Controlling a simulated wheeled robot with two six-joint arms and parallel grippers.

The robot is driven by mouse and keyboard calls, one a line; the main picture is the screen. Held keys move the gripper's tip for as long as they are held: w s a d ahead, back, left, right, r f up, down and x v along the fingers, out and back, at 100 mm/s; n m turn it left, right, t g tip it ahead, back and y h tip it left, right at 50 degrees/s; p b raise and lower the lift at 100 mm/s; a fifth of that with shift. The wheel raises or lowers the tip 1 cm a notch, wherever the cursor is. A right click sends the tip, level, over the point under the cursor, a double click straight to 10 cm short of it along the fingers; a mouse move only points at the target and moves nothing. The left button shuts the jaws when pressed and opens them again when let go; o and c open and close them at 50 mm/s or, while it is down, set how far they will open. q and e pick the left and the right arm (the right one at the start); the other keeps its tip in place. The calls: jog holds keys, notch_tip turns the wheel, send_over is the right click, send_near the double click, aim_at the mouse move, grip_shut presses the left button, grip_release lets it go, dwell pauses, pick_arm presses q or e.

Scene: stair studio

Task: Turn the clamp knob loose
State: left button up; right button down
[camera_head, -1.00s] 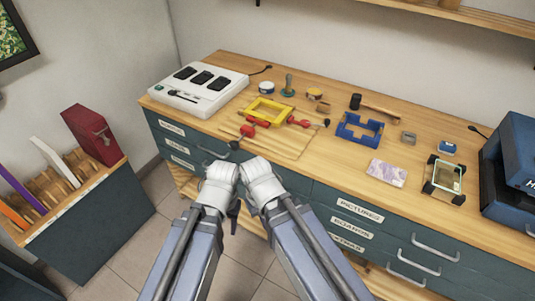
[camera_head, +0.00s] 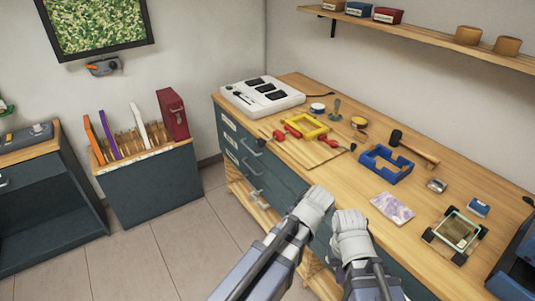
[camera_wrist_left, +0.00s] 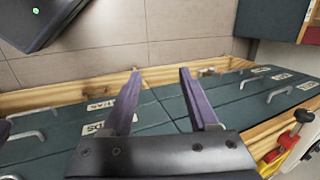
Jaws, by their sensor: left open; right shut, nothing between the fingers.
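A yellow frame (camera_head: 305,126) lies on a board on the wooden bench. Red clamps (camera_head: 279,136) with dark knobs (camera_head: 353,147) sit at its sides. In the left wrist view a red clamp part (camera_wrist_left: 300,117) with a black knob (camera_wrist_left: 284,138) shows at the lower right. My left gripper (camera_wrist_left: 158,72) is open and empty in the left wrist view, over the drawer fronts and apart from the clamp. My right gripper (camera_head: 350,228) is near the bench's front edge, apart from the clamps; it is shut and holds nothing. Its fingertips are mostly hidden.
A rack (camera_head: 150,150) stands left. Open floor lies between rack and bench.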

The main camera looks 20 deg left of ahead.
pick_arm(q)
jog(key=w+a+f+m+t+y+b, duration=0.2)
jog(key=w+a+f+m+b, duration=0.15)
jog(key=w, duration=0.55)
jog(key=m+t+y+b, duration=0.75)
jog(key=m+b, duration=0.35)
jog(key=m, duration=0.4)
send_near(263, 146)
jog(key=x, duration=0.4)
jog(key=shift+y, duration=0.35)
jog(key=shift+x, duration=4.1)
jog(key=shift+d+f, duration=0.1)
jog(key=shift+f, duration=0.1)
grip_shut()
pick_arm(e)
notch_tip(263, 146, down, 18)
jog(key=shift+r, duration=0.25)
